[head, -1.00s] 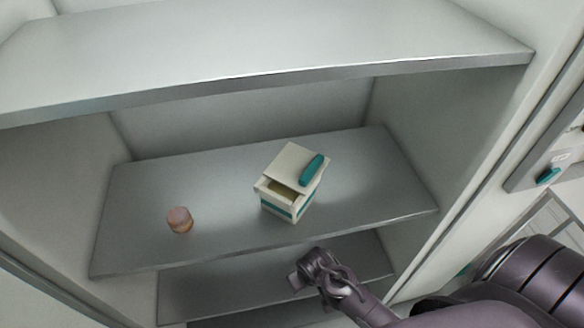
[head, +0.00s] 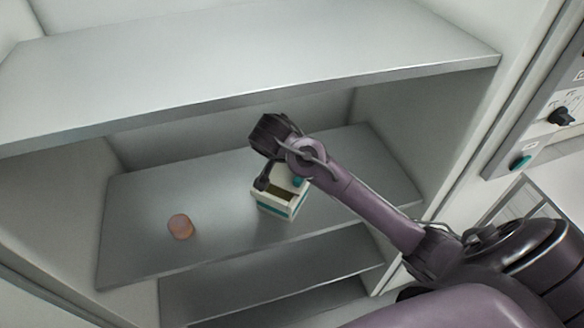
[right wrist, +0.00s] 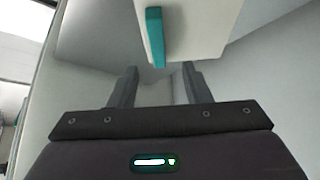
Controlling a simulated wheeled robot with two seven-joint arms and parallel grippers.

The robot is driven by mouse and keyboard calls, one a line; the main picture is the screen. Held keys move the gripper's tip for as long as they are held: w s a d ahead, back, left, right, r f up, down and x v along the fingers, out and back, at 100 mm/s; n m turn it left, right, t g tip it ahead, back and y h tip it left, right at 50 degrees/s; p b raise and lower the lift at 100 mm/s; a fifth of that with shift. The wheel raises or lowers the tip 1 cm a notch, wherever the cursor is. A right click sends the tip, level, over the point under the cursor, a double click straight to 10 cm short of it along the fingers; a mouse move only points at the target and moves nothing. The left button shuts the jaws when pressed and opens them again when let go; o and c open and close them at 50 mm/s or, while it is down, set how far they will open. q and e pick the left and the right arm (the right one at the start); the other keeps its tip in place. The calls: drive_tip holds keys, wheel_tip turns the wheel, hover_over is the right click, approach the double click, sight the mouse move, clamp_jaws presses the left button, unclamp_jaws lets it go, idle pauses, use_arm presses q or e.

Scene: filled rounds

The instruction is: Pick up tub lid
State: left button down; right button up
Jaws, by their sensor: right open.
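The white tub (head: 277,207) with a teal band stands on the middle shelf, partly open at its front. Its pale lid lies askew over the back; my right gripper and arm hide most of it. The lid's teal handle (head: 299,182) shows beside my wrist. In the right wrist view, the white lid (right wrist: 198,28) and its teal handle (right wrist: 155,38) are beyond the fingertips, with the handle roughly in line with the gap. My right gripper (head: 262,184) is open and empty above the tub; it also shows in the right wrist view (right wrist: 157,78). My left gripper is out of view.
A small pinkish-orange round item (head: 180,226) stands left of the tub on the middle shelf (head: 140,250). Cabinet walls close both sides. The shelf between the round item and tub is clear.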

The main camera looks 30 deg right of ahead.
sight(280, 176)
drive_tip(key=shift+p+x, duration=0.55)
drive_tip(key=shift+x, duration=0.35)
drive_tip(key=p+x, duration=0.1)
drive_tip(key=x, duration=0.1)
drive_tip(key=p+x, duration=0.1)
drive_tip(key=x, duration=0.2)
drive_tip(key=shift+s, duration=0.25)
drive_tip(key=shift+a+f, duration=0.1)
clamp_jaws()
